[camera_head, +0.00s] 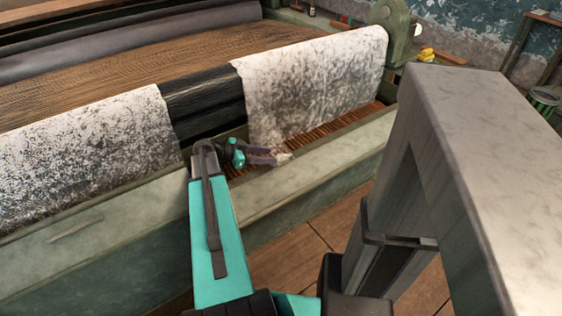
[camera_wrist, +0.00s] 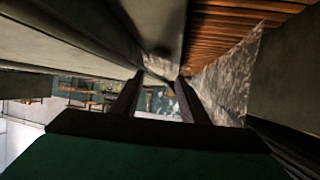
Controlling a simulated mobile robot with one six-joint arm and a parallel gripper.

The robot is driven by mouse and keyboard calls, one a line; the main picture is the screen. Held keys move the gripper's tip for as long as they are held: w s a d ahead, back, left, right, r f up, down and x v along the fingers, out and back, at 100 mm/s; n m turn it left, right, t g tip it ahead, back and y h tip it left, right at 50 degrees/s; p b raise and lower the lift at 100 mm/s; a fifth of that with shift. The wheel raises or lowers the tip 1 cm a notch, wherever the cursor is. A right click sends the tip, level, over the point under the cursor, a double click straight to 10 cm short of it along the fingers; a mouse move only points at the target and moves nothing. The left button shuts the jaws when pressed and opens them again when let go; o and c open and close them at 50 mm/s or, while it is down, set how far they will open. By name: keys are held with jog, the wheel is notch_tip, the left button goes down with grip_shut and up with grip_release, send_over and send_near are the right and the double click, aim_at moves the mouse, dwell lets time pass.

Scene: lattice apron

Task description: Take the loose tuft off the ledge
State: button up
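The loose tuft (camera_head: 284,158) appears as a small pale, brownish clump on the ledge (camera_head: 330,151), below the right-hand white fleece sheet. My gripper (camera_head: 277,156) reaches along the ledge from the left, with its fingertips at the tuft. In the wrist view, the two dark fingers of my gripper (camera_wrist: 160,76) stand apart, and a dim, pale clump, probably the tuft (camera_wrist: 157,62), shows at or just beyond their tips. I see no clear grip on it. The fingers partly hide the tuft in the head view.
Speckled white fleece sheets (camera_head: 310,85) hang over the machine's dark roller (camera_head: 205,103). Reddish-brown slats (camera_head: 335,122) run beneath, close to my gripper. A grey-green beam (camera_head: 110,215) edges the front. A small yellow object (camera_head: 427,55) sits at the back right. Wooden floor (camera_head: 300,245) lies in front.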

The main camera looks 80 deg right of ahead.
aim_at(281, 160)
jog(key=shift+s+d, duration=0.1)
jog(key=shift+f+x, duration=0.2)
jog(key=shift+x, duration=2.3)
jog(key=c, duration=0.7)
